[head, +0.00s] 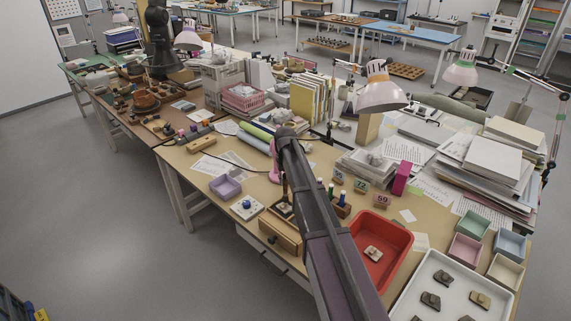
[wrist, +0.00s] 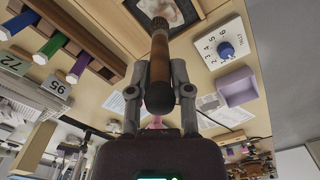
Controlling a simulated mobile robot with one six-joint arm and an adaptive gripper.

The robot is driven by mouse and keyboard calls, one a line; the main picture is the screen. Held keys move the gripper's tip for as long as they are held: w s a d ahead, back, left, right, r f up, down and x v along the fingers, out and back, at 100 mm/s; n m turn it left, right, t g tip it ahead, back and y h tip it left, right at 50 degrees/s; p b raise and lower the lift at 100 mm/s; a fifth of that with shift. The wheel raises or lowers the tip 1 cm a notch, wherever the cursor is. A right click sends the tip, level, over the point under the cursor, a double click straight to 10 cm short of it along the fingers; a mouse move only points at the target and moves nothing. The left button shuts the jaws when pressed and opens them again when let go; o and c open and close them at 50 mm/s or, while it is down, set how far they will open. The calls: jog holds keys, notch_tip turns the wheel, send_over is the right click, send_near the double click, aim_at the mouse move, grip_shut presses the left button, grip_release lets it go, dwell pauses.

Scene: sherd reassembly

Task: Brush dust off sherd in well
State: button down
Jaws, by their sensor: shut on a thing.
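My gripper (wrist: 161,78) is shut on a brush (wrist: 160,50) with a brown wooden handle, seen in the wrist view. The brush's bristle end points away from the wrist, toward a wooden block (wrist: 203,8) with a dark-edged well. A pale sherd (wrist: 172,10) shows in the well, partly cut off by the picture's top edge. The brush tip overlaps the sherd's near side in the picture; I cannot tell whether they touch. In the head view the wooden block (head: 280,235) stands near the table's front edge, and my arm hides part of it and most of the gripper.
A rack (wrist: 85,45) holds coloured-handled tools, beside number tags (head: 360,185). A red tray (head: 398,262) and a white tray (head: 408,306) with sherds lie to the right.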

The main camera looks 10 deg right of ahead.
jog(key=shift+s+a+f, duration=0.1)
jog(key=shift+s+a, duration=0.05)
jog(key=shift+w+d, duration=0.2)
notch_tip(320, 180, up, 2)
jog(key=shift+s+r+p, duration=0.15)
jog(key=shift+r+p, duration=0.1)
jog(key=shift+p, duration=0.85)
notch_tip(320, 180, up, 5)
jog(key=p, duration=0.5)
jog(key=shift+r, duration=0.15)
